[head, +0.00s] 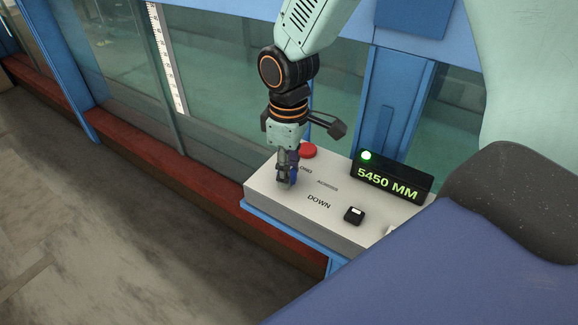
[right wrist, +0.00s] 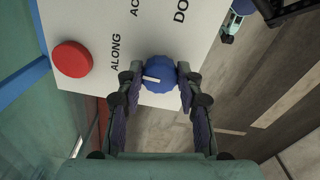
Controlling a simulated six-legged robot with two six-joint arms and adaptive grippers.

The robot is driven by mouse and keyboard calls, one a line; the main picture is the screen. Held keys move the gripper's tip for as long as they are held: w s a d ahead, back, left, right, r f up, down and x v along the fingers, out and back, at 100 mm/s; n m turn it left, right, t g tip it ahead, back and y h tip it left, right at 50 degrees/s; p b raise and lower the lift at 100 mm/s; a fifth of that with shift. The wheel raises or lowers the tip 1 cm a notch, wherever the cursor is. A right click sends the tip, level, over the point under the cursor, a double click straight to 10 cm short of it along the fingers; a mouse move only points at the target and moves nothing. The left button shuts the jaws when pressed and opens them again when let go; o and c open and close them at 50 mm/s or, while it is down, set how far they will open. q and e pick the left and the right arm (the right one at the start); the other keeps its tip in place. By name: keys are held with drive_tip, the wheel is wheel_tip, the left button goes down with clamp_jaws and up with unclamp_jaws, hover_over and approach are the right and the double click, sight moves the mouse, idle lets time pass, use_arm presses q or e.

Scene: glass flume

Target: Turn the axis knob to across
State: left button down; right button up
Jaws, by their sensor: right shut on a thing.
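The axis knob (right wrist: 160,73) is blue and ridged with a white pointer line. In the right wrist view the pointer is directed left, toward the side of the ALONG label (right wrist: 115,52). The ACROSS label, cut off, and the DOWN label lie above the knob there. My right gripper (right wrist: 157,80) is shut on the knob, one finger on each side. In the head view the right gripper (head: 287,176) reaches down to the control box (head: 275,205) and mostly hides the knob. My left gripper is not in view.
A red button (head: 308,150) sits beside the knob on the box. A black switch (head: 354,215) is nearer the front. A display (head: 392,180) reads 5450 MM beside a lit green lamp (head: 366,155). The glass flume wall (head: 220,75) stands behind.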

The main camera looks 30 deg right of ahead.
drive_tip(key=m+p, duration=0.3)
drive_tip(key=m, duration=0.1)
drive_tip(key=shift+r, duration=0.2)
drive_tip(key=m+p, duration=0.2)
drive_tip(key=m, duration=0.2)
drive_tip(key=shift+w+a+p, duration=0.1)
drive_tip(key=shift+w+p, duration=0.05)
drive_tip(key=shift+p, duration=0.2)
drive_tip(key=shift+w+m, duration=0.1)
drive_tip(key=shift+m, duration=0.2)
drive_tip(key=o, duration=1.2)
drive_tip(key=shift+f, duration=0.15)
drive_tip(key=shift+c, duration=0.2)
drive_tip(key=shift+s, duration=0.2)
